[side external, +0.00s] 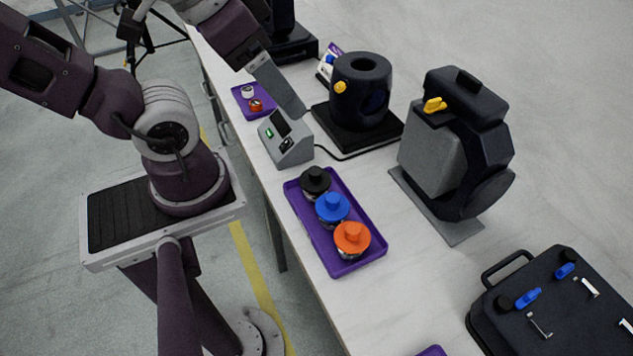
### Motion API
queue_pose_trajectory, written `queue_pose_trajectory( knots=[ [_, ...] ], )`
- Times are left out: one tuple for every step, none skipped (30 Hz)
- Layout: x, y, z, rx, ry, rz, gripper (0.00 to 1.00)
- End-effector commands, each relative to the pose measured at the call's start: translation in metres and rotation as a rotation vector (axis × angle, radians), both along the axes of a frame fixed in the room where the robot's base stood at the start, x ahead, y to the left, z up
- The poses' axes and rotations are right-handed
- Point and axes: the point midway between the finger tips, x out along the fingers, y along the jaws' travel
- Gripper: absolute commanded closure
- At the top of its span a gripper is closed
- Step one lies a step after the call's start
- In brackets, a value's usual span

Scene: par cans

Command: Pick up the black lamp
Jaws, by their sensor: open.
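The black lamp (315,181) stands upright at the far end of a purple tray (358,265), its dark cap on top. A blue-capped lamp (332,208) and an orange-capped lamp (351,239) stand beside it in a row. My gripper (291,108) shows as a grey end at the upper middle, pointing down above the table near the grey box. It is open and apart from the black lamp, farther back along the table. Its fingertips are hard to make out in this view.
A grey box with a green light (287,142) stands just behind the tray. A black cylindrical housing (361,90) and a larger black-and-grey machine (450,150) stand to the right. A small purple tray (242,94) holds two small capped pieces. A black case (560,310) lies lower right.

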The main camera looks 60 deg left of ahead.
Motion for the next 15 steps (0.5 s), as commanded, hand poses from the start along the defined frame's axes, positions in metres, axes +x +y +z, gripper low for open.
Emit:
queue_pose_trajectory(
  knots=[
    [0.000,0.000,0.000,0.000,0.000,0.000,0.23],
    [0.000,0.000,0.000,0.000,0.000,0.000,0.23],
    [0.000,0.000,0.000,0.000,0.000,0.000,0.23],
    [0.000,0.000,0.000,0.000,0.000,0.000,0.23],
    [0.000,0.000,0.000,0.000,0.000,0.000,0.23],
    [0.000,0.000,0.000,0.000,0.000,0.000,0.23],
    [0.000,0.000,0.000,0.000,0.000,0.000,0.23],
    [0.000,0.000,0.000,0.000,0.000,0.000,0.23],
    [0.000,0.001,0.000,0.005,0.002,-0.002,0.23],
    [0.002,0.002,-0.002,0.019,0.009,-0.008,0.23],
    [0.005,0.006,-0.005,0.046,0.024,-0.020,0.23],
    [0.013,0.013,-0.010,0.104,0.054,-0.052,0.23],
    [0.019,0.020,-0.017,0.162,0.087,-0.089,0.23],
    [0.028,0.029,-0.025,0.229,0.129,-0.141,0.23],
    [0.039,0.043,-0.037,0.321,0.197,-0.234,0.23]
  ],
)
